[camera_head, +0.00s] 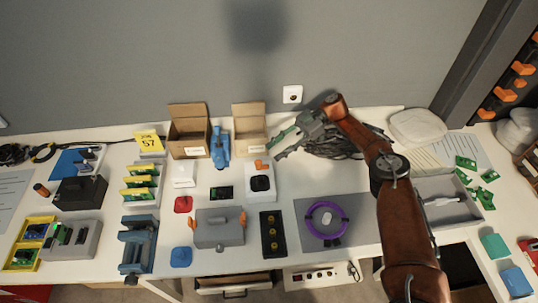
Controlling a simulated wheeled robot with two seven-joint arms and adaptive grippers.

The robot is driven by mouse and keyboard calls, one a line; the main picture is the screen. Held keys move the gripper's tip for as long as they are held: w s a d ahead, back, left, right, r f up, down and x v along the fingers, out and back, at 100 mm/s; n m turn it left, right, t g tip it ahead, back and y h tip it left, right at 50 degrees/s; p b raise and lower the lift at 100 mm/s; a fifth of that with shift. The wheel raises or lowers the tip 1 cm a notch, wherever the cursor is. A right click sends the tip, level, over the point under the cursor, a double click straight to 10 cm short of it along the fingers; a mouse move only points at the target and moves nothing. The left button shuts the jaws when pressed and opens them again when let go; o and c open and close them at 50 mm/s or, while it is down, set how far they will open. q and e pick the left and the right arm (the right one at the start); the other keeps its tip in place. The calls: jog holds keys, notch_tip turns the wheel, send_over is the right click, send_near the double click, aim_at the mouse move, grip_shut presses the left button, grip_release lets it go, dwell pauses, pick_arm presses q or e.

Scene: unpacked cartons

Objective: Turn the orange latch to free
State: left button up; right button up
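A grey box (219,232) stands at the front middle of the table. It has an orange latch on its left side (192,225) and another orange latch on its right side (243,218). A further small orange piece (262,165) sits on the white unit with a dark round face (260,184). My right gripper (277,150) is in the air above the back of the table, up and right of these things and apart from them. A green strip shows at its fingers; I cannot tell whether it is held. My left gripper is out of view.
Two open cartons (188,140) (250,139) stand at the back. A blue device (219,147) is between them. A black block (272,235) and a grey mat (306,232) with a purple ring (327,220) lie right of the grey box.

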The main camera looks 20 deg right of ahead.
jog(key=shift+v, duration=0.85)
jog(key=shift+r, duration=0.15)
